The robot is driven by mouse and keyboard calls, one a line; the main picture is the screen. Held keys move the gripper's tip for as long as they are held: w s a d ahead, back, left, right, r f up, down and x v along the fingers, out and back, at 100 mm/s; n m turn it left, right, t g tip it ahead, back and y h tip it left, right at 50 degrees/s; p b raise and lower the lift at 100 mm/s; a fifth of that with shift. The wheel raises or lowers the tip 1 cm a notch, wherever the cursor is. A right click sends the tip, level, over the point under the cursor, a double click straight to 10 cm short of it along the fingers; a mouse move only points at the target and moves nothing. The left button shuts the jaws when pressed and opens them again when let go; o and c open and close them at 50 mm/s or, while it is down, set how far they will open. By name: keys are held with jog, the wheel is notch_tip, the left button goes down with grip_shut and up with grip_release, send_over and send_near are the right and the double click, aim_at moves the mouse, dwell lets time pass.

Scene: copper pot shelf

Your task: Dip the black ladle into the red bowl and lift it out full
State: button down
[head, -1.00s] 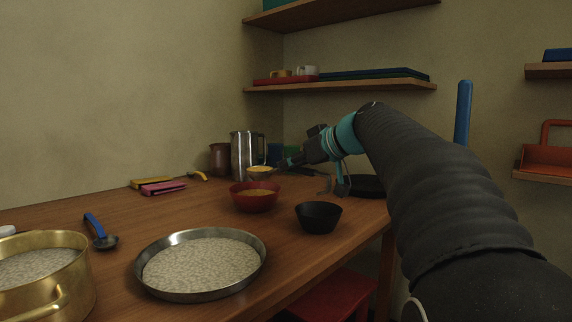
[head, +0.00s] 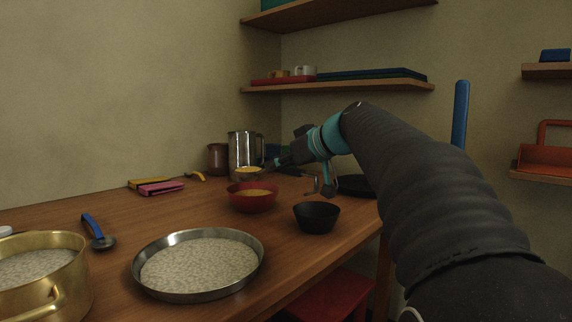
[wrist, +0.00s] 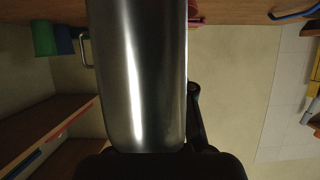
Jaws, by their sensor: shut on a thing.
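My gripper (head: 275,163) is shut on the black ladle (head: 240,177), whose handle is mostly hidden at the jaws. The ladle's cup looks about level and holds a yellow filling (head: 248,169). It is raised above the red bowl (head: 253,203), over or just behind its back rim; I cannot tell exactly which. The red bowl stands on the table and holds yellow contents. In the wrist view the dark gripper body shows along the bottom edge, and the ladle cannot be made out.
A steel pitcher (head: 242,146) stands close behind the ladle and fills the wrist view (wrist: 140,75). A black bowl (head: 317,218) is right of the red bowl. A wide metal pan (head: 259,260), brass pot (head: 75,283) and blue-handled ladle (head: 93,226) lie front left.

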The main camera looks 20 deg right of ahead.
jog(key=shift+a, duration=0.25)
jog(key=d, duration=0.3)
dwell(0.9)
jog(key=shift+a, duration=0.1)
jog(key=shift+a, duration=0.65)
